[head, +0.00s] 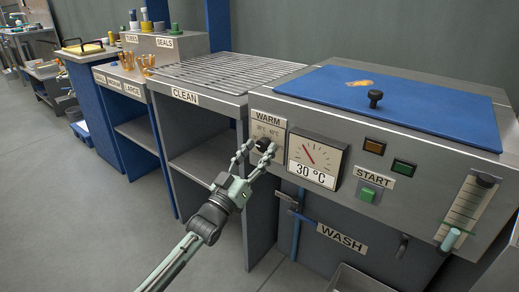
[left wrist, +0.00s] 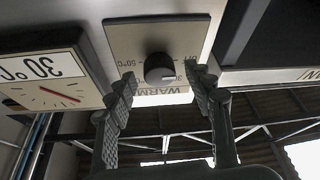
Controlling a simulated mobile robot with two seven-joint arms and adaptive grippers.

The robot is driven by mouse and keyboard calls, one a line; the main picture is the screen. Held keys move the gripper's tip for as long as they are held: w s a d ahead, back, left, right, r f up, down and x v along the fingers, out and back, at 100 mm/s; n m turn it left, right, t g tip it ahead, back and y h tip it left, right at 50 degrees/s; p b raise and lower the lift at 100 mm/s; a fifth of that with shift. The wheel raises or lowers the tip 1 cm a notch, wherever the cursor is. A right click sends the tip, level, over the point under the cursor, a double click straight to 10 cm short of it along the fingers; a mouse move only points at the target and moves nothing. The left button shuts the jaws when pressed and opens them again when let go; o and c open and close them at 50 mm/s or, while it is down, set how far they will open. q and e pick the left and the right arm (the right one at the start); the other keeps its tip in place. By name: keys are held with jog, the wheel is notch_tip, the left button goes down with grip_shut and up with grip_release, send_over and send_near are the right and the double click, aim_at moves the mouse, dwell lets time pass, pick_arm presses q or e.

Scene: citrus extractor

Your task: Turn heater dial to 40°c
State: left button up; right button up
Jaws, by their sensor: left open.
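The heater dial (head: 263,145) is a small black round knob on a light plate marked WARM, on the grey front of the washing unit. In the left wrist view the knob (left wrist: 159,69) shows upside down between my fingers. The temperature gauge (head: 316,158) beside it reads 30 °C, with a red needle. My left gripper (head: 252,158) is open, with its fingers spread on both sides of the dial. In the left wrist view the left gripper (left wrist: 158,92) frames the knob; I cannot tell whether a finger touches it. My right gripper is not in view.
A blue lid (head: 400,98) covers the unit's top. A slatted CLEAN rack (head: 220,72) stands left. The floor at lower left is clear.

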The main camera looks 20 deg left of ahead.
pick_arm(q)
jog(key=shift+w+d+r, duration=0.1)
jog(key=shift+w+r, duration=0.05)
jog(key=shift+w, duration=0.15)
jog(key=c, duration=1.2)
jog(key=shift+o, duration=0.2)
